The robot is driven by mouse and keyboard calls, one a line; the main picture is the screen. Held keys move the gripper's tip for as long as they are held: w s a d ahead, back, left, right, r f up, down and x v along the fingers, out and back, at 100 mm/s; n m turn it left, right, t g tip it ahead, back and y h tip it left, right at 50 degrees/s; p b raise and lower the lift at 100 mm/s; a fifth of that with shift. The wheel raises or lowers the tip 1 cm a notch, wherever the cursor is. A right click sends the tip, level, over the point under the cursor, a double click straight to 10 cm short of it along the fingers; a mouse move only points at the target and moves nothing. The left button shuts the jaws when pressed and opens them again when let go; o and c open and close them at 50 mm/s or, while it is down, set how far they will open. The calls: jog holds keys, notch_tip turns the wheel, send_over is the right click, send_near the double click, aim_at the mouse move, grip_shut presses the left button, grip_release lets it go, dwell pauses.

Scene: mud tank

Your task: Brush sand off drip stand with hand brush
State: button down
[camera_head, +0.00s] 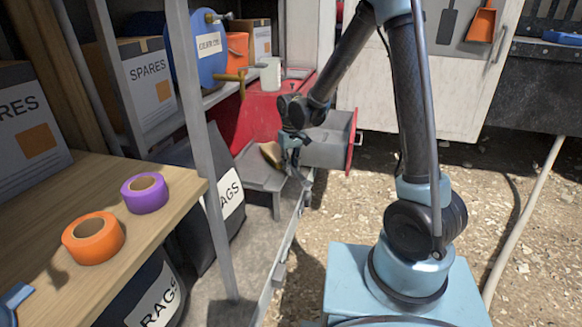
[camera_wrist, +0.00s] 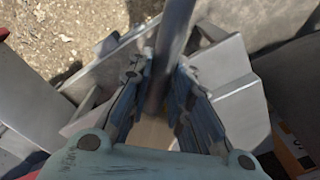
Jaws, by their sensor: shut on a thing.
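The drip stand (camera_head: 262,178) is a low grey metal stand with legs, on the grey lower shelf beside the red drum. My gripper (camera_head: 292,150) is just above its right end. It is shut on the hand brush (camera_head: 271,153), whose tan part shows left of the fingers, over the stand's top. In the wrist view, my gripper's fingers (camera_wrist: 163,72) close on both sides of a grey rod-like handle (camera_wrist: 178,35). Grey metal surfaces lie below the fingers. I cannot tell whether the bristles touch the stand, and no sand on it can be made out.
A grey shelf post (camera_head: 208,150) rises at left. Orange tape (camera_head: 93,238) and purple tape (camera_head: 144,193) lie on the wooden table (camera_head: 60,200). Gravel ground is open at right.

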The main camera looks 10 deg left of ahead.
jog(key=shift+f, duration=0.8)
jog(key=w, duration=1)
jog(key=shift+w+d, duration=0.4)
dwell(1.0)
jog(key=shift+s+f, duration=0.1)
